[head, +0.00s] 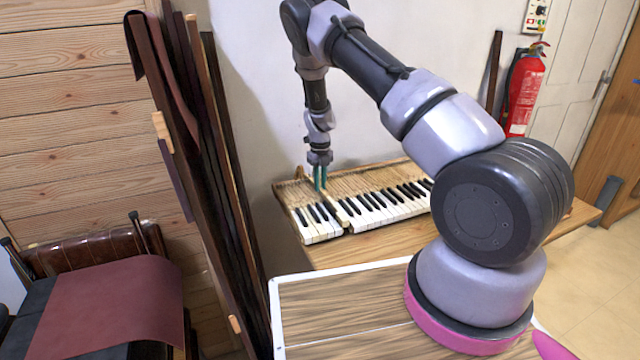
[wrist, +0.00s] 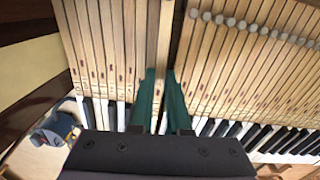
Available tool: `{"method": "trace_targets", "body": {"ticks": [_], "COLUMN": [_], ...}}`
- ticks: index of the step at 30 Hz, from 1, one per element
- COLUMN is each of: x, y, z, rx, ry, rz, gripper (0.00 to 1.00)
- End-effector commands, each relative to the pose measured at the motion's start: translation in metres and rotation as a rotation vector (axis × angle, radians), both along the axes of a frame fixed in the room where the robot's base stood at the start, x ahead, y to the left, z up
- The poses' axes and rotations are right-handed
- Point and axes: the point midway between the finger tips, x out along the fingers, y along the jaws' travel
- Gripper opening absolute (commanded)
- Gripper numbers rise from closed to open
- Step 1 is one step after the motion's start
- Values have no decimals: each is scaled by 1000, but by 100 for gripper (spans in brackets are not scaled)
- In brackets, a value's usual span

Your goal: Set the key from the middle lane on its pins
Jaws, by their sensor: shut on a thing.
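My gripper (head: 320,186) is over the keyboard (head: 375,205), left of its middle, pointing down. In the wrist view its green fingers (wrist: 162,100) are shut on a pale wooden key (wrist: 163,45), one finger on each side. The key runs lengthwise alongside the neighbouring wooden keys. A dark gap shows just right of its far part. In the head view a pale key (head: 335,203) slants forward from the fingers, near a dark gap in the row of keys. The pins under the key are hidden, so I cannot tell whether it rests on them.
Neighbouring keys stand close on both sides of the fingers. A row of round grey heads (wrist: 243,24) crosses the keys at the right in the wrist view. A blue-grey object (wrist: 55,128) lies at the lower left there. Dark planks (head: 225,150) lean left of the keyboard.

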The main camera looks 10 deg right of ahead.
Motion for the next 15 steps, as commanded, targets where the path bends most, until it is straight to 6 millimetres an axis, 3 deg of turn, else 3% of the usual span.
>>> {"method": "trace_targets", "body": {"ticks": [15], "x": [0], "y": [0], "z": [-8], "rx": [1], "ry": [-1], "rz": [-1], "gripper": [0]}}
